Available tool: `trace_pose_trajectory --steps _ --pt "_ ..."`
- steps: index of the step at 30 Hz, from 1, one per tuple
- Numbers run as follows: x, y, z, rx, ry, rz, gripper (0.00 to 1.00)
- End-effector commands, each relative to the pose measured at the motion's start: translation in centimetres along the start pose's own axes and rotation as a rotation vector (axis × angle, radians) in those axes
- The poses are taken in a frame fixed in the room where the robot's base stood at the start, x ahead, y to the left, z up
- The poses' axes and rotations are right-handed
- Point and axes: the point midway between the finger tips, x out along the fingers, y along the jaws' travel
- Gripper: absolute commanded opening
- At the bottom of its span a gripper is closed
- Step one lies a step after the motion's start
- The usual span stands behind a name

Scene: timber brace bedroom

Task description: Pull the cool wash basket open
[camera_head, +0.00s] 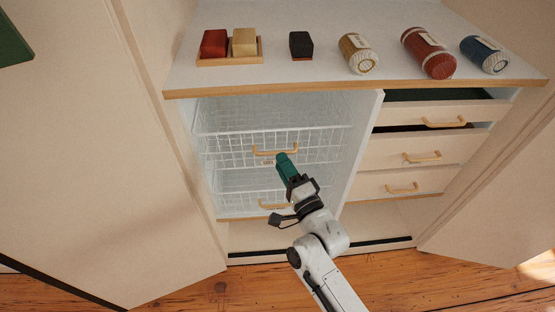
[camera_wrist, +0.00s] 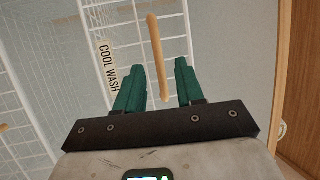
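The cool wash basket (camera_wrist: 90,25) is a white wire basket with a "COOL WASH" label (camera_wrist: 108,68) in the wrist view. In the head view it appears to be the basket (camera_head: 230,150) with the upper wooden handle (camera_head: 262,153). My gripper (camera_head: 282,156) has green fingers and is at the right end of that handle. In the wrist view the fingers stand apart and the handle (camera_wrist: 152,35) extends between them. I see a gap on both sides of it. Whether the handle is fully between the fingertips is unclear.
A lower wire basket has its own handle (camera_head: 273,205). Wooden-handled drawers (camera_head: 390,152) stand to the right, behind a white divider (camera_head: 361,150). The shelf (camera_head: 290,78) above holds a tray (camera_head: 230,62) of blocks, a dark block and several jars. Cabinet doors (camera_head: 130,190) flank both sides.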

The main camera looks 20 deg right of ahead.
Motion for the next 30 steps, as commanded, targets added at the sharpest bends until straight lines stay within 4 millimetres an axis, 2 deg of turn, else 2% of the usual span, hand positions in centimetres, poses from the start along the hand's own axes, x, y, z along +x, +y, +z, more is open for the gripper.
trace_pose_trajectory --steps 1,9,21,30 --pt "0.9 0.4 0.1 0.002 0.000 -0.001 0.38" --pt "2.9 0.3 0.0 0.000 0.000 0.001 0.38" --pt "3.3 0.1 0.0 0.000 0.000 0.003 0.37" --pt "3.3 0.1 0.0 0.000 0.000 0.003 0.08"
